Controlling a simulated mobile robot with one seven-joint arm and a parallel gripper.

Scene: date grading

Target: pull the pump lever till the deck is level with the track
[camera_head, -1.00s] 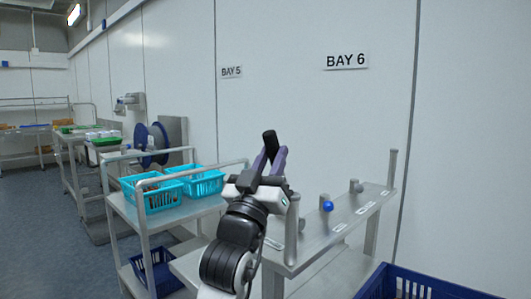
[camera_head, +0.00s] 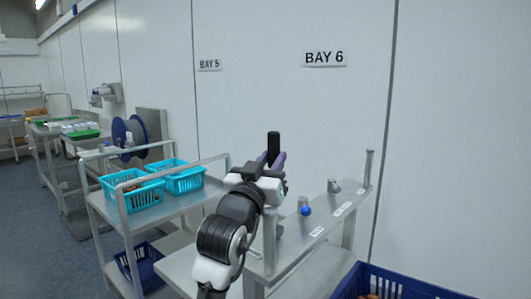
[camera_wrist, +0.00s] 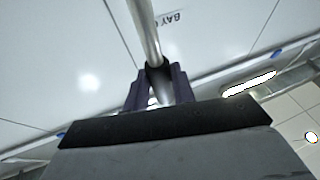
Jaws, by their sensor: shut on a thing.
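My gripper (camera_head: 273,160), with purple fingers, is shut on the black grip of the pump lever (camera_head: 273,143). The grip stands nearly upright above the fingers in the head view. In the wrist view the lever's metal rod (camera_wrist: 143,25) runs up from between the fingers (camera_wrist: 158,88). My arm hides the lever's lower part in the head view. A bare steel surface (camera_head: 178,268) lies low beside my arm, mostly hidden; I cannot tell whether it is the deck. I cannot make out the track or compare their levels.
A steel ledge (camera_head: 324,222) with posts, labels and a blue knob (camera_head: 306,211) runs to the right of my gripper. A cart (camera_head: 165,205) with turquoise baskets (camera_head: 131,196) stands at left. A dark blue crate (camera_head: 400,281) is at lower right. Open floor lies at far left.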

